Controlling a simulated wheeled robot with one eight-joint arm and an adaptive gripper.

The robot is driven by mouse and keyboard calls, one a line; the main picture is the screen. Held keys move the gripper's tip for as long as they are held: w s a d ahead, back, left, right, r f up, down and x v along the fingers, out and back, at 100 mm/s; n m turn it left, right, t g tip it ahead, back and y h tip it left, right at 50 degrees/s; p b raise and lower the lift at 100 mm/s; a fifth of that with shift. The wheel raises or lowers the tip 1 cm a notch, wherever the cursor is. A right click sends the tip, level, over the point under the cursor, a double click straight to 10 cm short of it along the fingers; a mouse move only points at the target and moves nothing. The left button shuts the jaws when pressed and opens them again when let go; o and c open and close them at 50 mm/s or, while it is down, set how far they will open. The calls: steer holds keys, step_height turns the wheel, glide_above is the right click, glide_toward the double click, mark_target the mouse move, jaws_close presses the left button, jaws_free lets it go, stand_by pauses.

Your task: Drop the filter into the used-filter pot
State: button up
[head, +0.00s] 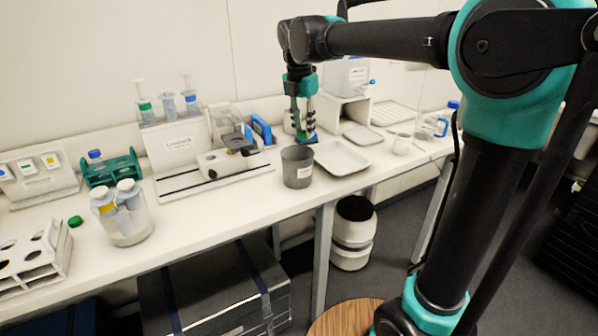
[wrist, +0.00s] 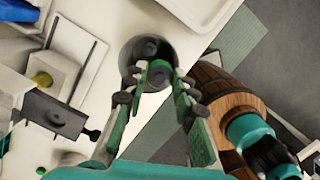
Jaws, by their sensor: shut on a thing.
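The used-filter pot (head: 298,172) is a grey, open-topped cup with a white label, upright near the bench's front edge. In the wrist view its dark round mouth (wrist: 131,58) lies just beyond my fingertips, with a dark round shape inside. My gripper (head: 304,137) points down above the pot, slightly to its right in the head view. In the wrist view my gripper (wrist: 157,76) has its green fingers closed on a small roundish piece, taken as the filter (wrist: 158,70). The fingers hide much of it, and its exact outline is unclear.
A white tray (head: 341,158) lies right of the pot. A labelled device with a rail (head: 215,178) stands left of it. A glass jar with capped bottles (head: 128,222) is further left. A wooden barrel (wrist: 208,82) shows below the bench edge in the wrist view.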

steer(key=o, duration=0.8)
steer(key=r, duration=0.8)
steer(key=s+r, duration=0.1)
steer(key=r, duration=0.3)
steer(key=shift+s+a, duration=0.1)
steer(key=shift+a, duration=0.3)
steer(key=s+d+f+m+t, duration=0.1)
steer(key=d+f+m, duration=0.6)
steer(key=f, duration=0.3)
steer(key=s+d+f+m, duration=0.2)
steer(key=d+f+m, duration=0.5)
steer(key=f, duration=0.3)
steer(key=s+d+f+m, duration=0.3)
steer(key=s+f+m, duration=0.2)
steer(key=f, duration=0.1)
steer(key=s+d+f+m+t, duration=0.1)
steer(key=s+d+f+m, duration=0.3)
steer(key=s+f+m, duration=0.1)
steer(key=s+d+f+m+t, duration=0.1)
steer(key=s+d+f+m, duration=0.2)
steer(key=s+f+m, duration=0.2)
steer(key=shift+d+f+y, duration=0.15)
steer(key=shift+f+y, duration=0.05)
steer(key=shift+f, duration=0.45)
steer(key=shift+d+f+y, duration=0.15)
steer(key=shift+f+y, duration=0.05)
steer(key=shift+f, duration=0.4)
